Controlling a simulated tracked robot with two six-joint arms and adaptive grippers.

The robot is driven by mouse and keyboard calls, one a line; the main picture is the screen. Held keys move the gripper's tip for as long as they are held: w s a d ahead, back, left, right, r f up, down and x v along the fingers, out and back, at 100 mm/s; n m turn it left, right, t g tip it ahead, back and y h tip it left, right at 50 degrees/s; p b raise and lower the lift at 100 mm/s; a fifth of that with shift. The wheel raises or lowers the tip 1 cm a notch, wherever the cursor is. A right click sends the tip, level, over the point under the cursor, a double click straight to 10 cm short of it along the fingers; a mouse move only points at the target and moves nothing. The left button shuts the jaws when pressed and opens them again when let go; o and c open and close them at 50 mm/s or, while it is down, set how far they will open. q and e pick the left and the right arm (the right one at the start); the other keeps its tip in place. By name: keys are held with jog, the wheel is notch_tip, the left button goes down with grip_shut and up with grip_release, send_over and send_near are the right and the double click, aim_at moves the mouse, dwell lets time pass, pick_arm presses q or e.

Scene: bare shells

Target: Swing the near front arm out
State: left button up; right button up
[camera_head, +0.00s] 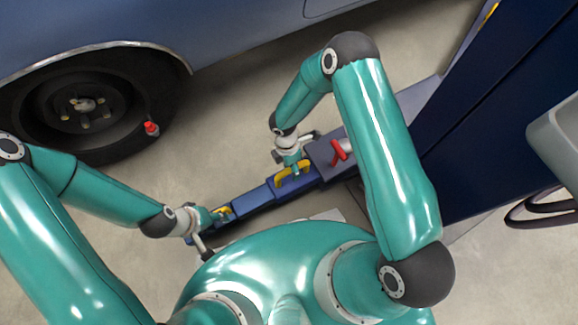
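The near front arm (253,198) is a dark blue, stepped lift arm. It lies low over the floor, running from the blue post at right down to the lower left. A yellow handle (293,176) stands on its middle section, and a second yellow handle (224,212) sits near its outer end. My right gripper (294,167) is at the middle handle, pointing down. My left gripper (210,220) is at the outer handle. The fingers are small and partly hidden at both handles, so I cannot tell whether either grips. A red lever (339,151) sits on the arm's inner section.
A blue-grey car (230,30) fills the upper left, its dark wheel (80,105) close to my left arm. A red-tipped part (151,129) hangs by the tyre. The dark blue post (490,130) stands at right. Bare floor (235,110) lies between car and lift arm.

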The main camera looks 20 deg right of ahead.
jog(key=shift+w, duration=0.1)
jog(key=shift+r, duration=0.25)
jog(key=v, duration=1.1)
jog(key=shift+r, duration=0.2)
